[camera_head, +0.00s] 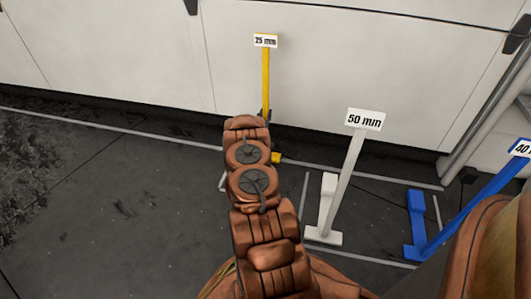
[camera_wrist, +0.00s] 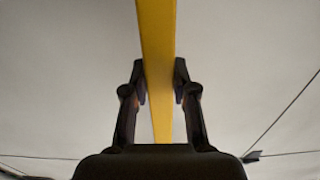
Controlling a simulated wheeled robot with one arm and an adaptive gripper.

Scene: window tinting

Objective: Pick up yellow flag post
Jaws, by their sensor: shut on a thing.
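The yellow flag post (camera_head: 266,78) stands upright in the head view, with a white "25 mm" sign (camera_head: 265,41) at its top. A small yellow part of its base (camera_head: 276,158) shows beside my arm; the rest of the lower post is hidden by the arm. In the wrist view the yellow post (camera_wrist: 157,50) runs between the two dark fingers of my gripper (camera_wrist: 160,82), which is shut on it. In the head view the gripper is mostly hidden behind my arm.
A white post with a "50 mm" sign (camera_head: 365,119) stands close on the right. A blue post (camera_head: 470,210) with a partly cut-off sign stands further right. A pale panelled wall (camera_head: 120,50) is behind. The dark floor (camera_head: 100,200) at left is clear.

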